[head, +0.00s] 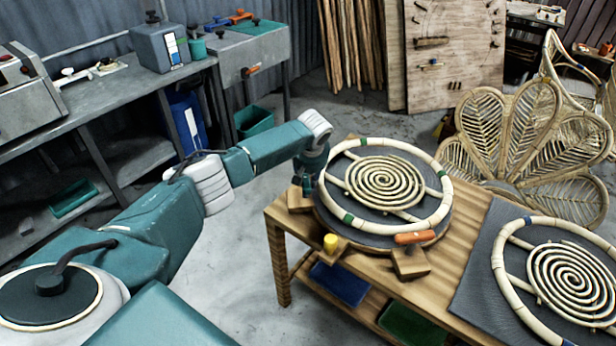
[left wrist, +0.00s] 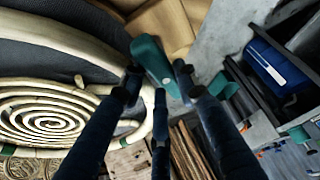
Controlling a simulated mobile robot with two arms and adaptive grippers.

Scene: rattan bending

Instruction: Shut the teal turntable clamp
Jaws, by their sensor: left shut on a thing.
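The round grey turntable (head: 330,222) lies on the wooden workbench. It bears a pale rattan ring with green bands (head: 436,213) and a spiral coil (head: 383,182). My left gripper (head: 307,188) points down at the turntable's left edge, over a wooden clamp block (head: 299,203). In the left wrist view, the fingers of my left gripper (left wrist: 158,80) are shut on the teal lever of the teal turntable clamp (left wrist: 150,58). In the head view the gripper hides most of that lever. My right gripper is not in view.
A yellow-knobbed clamp (head: 330,243) and an orange-handled clamp (head: 413,239) stand along the turntable's front edge. A second rattan ring (head: 503,280) lies on a grey mat (head: 474,276) at right. Leaf-shaped rattan panels (head: 500,125) stand behind. The floor left of the bench is clear.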

